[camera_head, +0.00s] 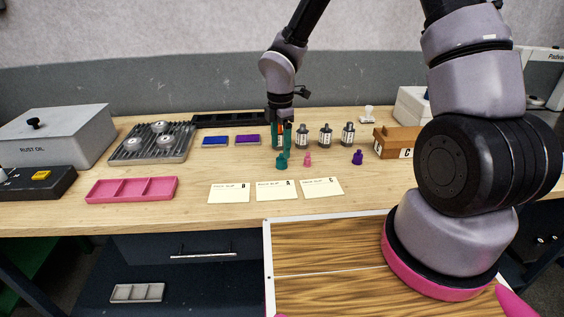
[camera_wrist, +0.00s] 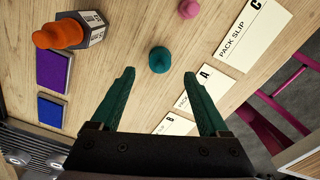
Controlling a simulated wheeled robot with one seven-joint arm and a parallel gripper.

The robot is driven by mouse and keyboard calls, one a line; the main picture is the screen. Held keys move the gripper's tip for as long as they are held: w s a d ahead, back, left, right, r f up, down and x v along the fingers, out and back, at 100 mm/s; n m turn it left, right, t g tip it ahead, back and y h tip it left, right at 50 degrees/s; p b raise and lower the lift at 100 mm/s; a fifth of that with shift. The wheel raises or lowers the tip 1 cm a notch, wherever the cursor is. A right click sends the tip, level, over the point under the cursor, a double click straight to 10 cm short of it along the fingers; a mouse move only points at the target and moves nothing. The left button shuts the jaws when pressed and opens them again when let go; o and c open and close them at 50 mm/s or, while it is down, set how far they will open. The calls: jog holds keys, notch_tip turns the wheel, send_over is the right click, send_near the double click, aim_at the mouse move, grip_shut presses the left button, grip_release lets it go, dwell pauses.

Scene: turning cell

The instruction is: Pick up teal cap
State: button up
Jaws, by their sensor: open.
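The teal cap (camera_head: 282,161) stands on the wooden bench between the pack slips and the row of bottles. In the wrist view the teal cap (camera_wrist: 159,60) lies just beyond the fingertips, roughly midway between them. My gripper (camera_head: 282,128) points down over the bench behind the cap in the head view. In the wrist view my gripper (camera_wrist: 159,76) has its two green fingers wide apart with nothing between them. An orange-topped bottle (camera_wrist: 64,33) stands left of the cap in the wrist view.
A pink cap (camera_head: 307,159) and a purple cap (camera_head: 357,157) stand to the right. Several grey bottles (camera_head: 325,137) stand behind. Pack slips (camera_head: 276,191) lie in front. A pink tray (camera_head: 132,190) and a grey rack (camera_head: 152,146) are left; a brown box (camera_head: 396,141) is right.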

aim_at(281, 154)
notch_tip(281, 154, down, 5)
jog(key=shift+d, duration=0.15)
grip_shut()
